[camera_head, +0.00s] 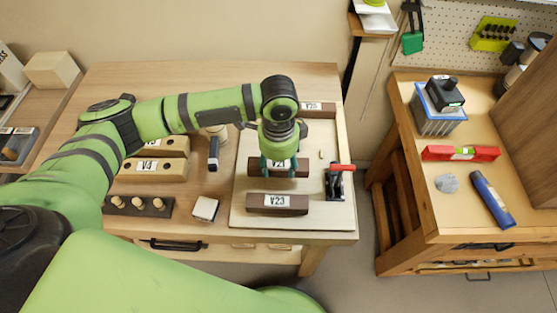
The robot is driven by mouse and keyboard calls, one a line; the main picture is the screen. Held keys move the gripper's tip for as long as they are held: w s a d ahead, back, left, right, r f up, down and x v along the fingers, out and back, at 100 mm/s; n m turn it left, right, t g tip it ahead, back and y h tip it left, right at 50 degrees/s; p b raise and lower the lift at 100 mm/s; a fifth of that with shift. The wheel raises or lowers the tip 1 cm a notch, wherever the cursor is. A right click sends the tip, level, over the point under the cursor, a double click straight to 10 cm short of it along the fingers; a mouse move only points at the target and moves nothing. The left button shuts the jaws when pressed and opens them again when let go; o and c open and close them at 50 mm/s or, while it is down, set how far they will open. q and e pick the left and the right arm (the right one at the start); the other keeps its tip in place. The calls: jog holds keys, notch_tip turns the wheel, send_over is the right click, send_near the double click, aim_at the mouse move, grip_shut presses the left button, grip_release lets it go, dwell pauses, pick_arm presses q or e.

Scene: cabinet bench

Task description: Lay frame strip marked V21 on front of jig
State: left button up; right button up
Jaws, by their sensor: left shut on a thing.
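My left gripper (278,160) reaches down over the pale jig board (240,215) and is shut on a dark brown strip (300,167). The gripper partly covers the strip's white label, so I cannot read its full mark. I cannot tell whether this strip touches the board. A dark strip marked V23 (277,204) lies along the board's front part, nearer to me. Another dark strip (319,109) with a partly legible label lies at the board's back. My right gripper is out of view.
A red-handled clamp (338,180) stands at the board's right side. Labelled wooden blocks (152,170), a dark peg rack (140,206) and a small white block (205,208) lie to the left. A floor gap separates the right bench (430,215).

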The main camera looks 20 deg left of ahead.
pick_arm(q)
jog(key=shift+p, duration=1.1)
dwell(1.1)
jog(key=shift+f+p, duration=0.8)
jog(key=shift+f, duration=1.1)
dwell(2.2)
jog(key=o, duration=1.3)
jog(key=shift+o, duration=0.9)
